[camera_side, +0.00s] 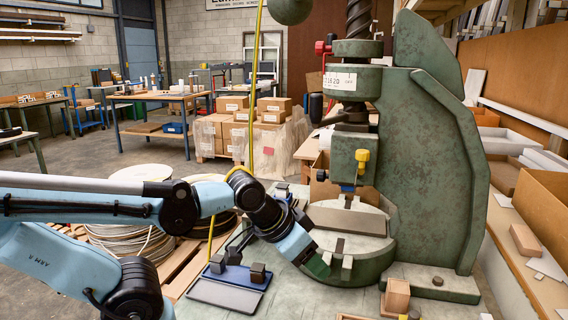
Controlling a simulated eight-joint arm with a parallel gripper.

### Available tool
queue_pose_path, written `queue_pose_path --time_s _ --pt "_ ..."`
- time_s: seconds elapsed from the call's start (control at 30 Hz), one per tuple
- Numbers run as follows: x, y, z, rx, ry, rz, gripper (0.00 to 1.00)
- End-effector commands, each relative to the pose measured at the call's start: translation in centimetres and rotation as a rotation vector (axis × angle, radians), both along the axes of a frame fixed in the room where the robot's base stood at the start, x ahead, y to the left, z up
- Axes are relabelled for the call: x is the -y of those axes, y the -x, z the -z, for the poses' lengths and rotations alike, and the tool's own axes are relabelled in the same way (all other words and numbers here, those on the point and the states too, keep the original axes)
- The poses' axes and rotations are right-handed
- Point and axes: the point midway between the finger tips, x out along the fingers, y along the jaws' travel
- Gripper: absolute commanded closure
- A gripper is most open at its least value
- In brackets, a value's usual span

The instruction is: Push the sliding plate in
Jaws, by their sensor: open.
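The sliding plate looks to be the pale flat plate (345,218) on the round green bed of the press, under the ram; I cannot tell its exact edges or how far in it sits. My gripper (337,262) is at the end of the blue arm, low at the front of the bed. Its two small grey fingers are apart, with nothing seen between them. They are below and in front of the plate; I cannot tell if they touch the bed.
The green press frame (432,165) stands right of the bed. A small wooden block (397,296) is at the front right. A yellow hose (254,90) hangs behind my arm.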

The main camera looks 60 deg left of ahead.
Motion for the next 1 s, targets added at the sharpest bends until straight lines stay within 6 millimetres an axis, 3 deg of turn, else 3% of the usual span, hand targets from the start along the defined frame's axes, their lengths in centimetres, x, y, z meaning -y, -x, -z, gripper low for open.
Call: queue_pose_path --time_s 0.17,0.27,0.5,0.7,0.83,1.0 --pt "-1.1 -0.5 -0.7 -0.014 0.007 -0.058 0.46" --pt "-3.6 -1.5 -2.3 -0.045 0.027 -0.193 0.46" --pt "-14.2 -3.5 -7.3 -0.136 0.101 -0.731 0.46" --pt "-23.7 -2.5 -10.3 -0.175 0.151 -1.188 0.46" --pt "-28.1 -1.2 -11.3 -0.181 0.169 -1.410 0.46" --pt "-30.8 0.0 -11.9 -0.180 0.179 -1.552 0.46"
